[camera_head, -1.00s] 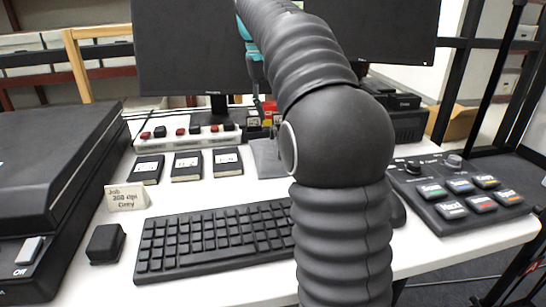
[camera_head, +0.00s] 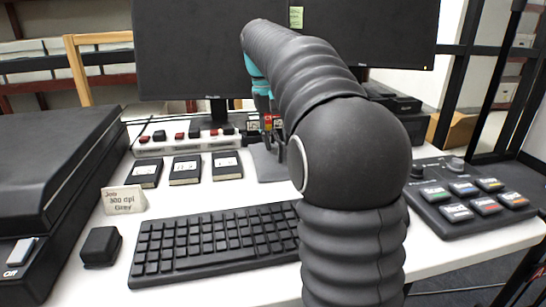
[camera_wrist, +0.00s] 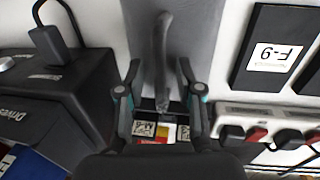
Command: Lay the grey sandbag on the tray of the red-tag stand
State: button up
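I cannot make out a grey sandbag or a stand with a red tag for certain in either view. In the wrist view my gripper (camera_wrist: 159,74) has its two fingers spread wide apart, with a slim dark grey upright or curved piece (camera_wrist: 163,45) showing between them. No contact with it is visible. Behind it lies a flat grey plate (camera_wrist: 138,25), which also shows in the head view (camera_head: 267,164). Small labelled pieces, one red and yellow (camera_wrist: 161,133), sit below the fingers in the wrist view. In the head view my arm hides much of this area.
The keyboard (camera_head: 215,243), small card (camera_head: 124,200), monitors (camera_head: 200,50) and button panel (camera_head: 470,195) crowd the desk.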

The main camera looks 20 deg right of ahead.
grip_shut()
jog(key=shift+r, duration=0.15)
